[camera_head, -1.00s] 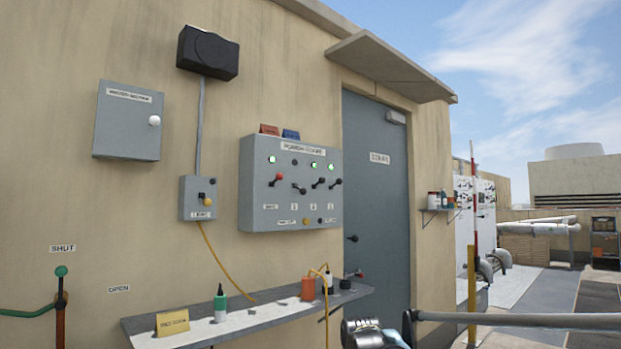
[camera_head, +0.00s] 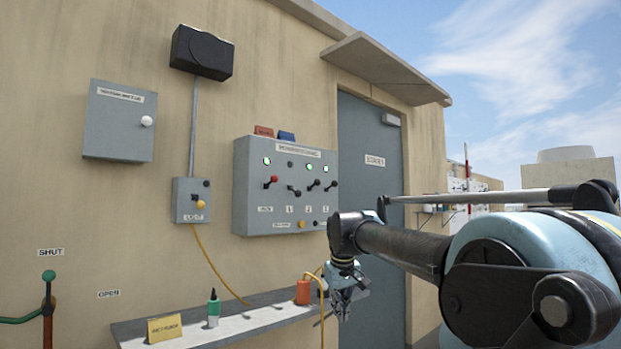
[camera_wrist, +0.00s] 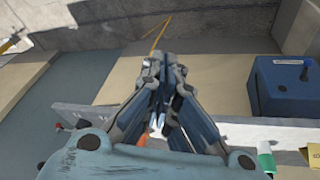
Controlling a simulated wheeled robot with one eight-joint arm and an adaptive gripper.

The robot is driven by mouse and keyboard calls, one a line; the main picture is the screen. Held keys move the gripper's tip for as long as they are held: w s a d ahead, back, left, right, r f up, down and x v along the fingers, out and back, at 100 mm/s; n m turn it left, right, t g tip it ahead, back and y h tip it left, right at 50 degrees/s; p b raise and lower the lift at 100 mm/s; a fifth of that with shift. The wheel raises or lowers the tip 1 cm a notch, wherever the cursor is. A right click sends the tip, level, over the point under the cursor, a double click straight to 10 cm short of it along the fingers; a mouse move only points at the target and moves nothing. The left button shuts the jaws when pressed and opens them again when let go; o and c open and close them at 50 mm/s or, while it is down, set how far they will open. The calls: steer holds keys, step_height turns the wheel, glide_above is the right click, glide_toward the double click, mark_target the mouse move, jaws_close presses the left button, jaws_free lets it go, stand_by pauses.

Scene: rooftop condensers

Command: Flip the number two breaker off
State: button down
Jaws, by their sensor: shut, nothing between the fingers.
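A grey breaker panel (camera_head: 245,205) hangs on the wall left of the door. It has a red-knobbed lever (camera_head: 270,182) and three black-knobbed levers in a row, over small labels I cannot read surely. Counting along the black levers, the first (camera_head: 294,191) slants down to the right under a dark lamp. The second, likely number two (camera_head: 313,185), and the third (camera_head: 331,185) slant up to the right under lit green lamps. My gripper (camera_head: 342,308) is below and right of the panel, by the shelf, apart from the levers. In the wrist view its fingers (camera_wrist: 162,70) are together and empty.
A shelf (camera_head: 245,325) below the panel holds a green-capped bottle (camera_head: 213,308), an orange container (camera_head: 303,291) and a yellow sign (camera_head: 165,328).

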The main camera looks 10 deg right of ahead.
steer(key=w+a+r+n+t, duration=0.2)
steer(key=w+r, duration=0.8)
steer(key=r, duration=0.7)
steer(key=w+a+r+n+t, duration=0.2)
steer(key=w+r+n, duration=0.2)
steer(key=w+r, duration=0.7)
steer(key=w+a+r+n+t, duration=0.2)
steer(key=w+r, duration=0.8)
steer(key=r, duration=1.4)
steer(key=shift+w+r+n, duration=0.15)
steer(key=shift+w+n, duration=0.1)
steer(key=shift+n, duration=0.15)
steer(key=shift+s+d+f+x, duration=0.15)
steer(key=shift+d+x, duration=0.25)
steer(key=shift+x, duration=1.75)
steer(key=shift+s+d+f+x, duration=0.2)
steer(key=shift+d+x, duration=0.25)
steer(key=shift+x, duration=1.7)
steer(key=shift+s+d+f+x, duration=0.15)
steer(key=shift+d+x, duration=0.25)
steer(key=shift+x, duration=1.75)
steer(key=shift+a, duration=0.15)
